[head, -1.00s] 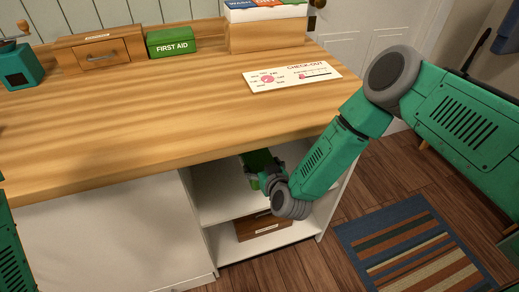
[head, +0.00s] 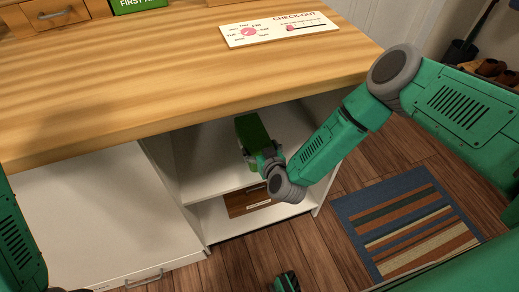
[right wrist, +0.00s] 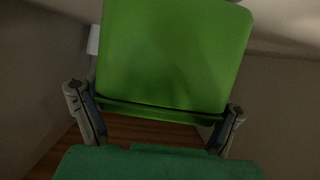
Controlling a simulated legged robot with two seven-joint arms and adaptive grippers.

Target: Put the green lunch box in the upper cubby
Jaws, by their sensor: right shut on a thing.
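The green lunch box (head: 252,129) is inside the upper cubby (head: 208,165) under the counter, partly hidden by my gripper. My right gripper (head: 263,157) reaches in through the cubby's open front and is shut on the lunch box's near end. In the right wrist view the lunch box (right wrist: 175,50) fills the upper middle, with a finger of the right gripper (right wrist: 158,118) on each side of its near edge. I cannot tell whether the box rests on the shelf.
The wooden counter (head: 150,85) overhangs the cubbies and carries a check-out board (head: 278,28). A brown wooden box (head: 247,202) sits in the lower cubby. A white cabinet front (head: 90,215) is on the left. A striped rug (head: 405,228) lies on the floor to the right.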

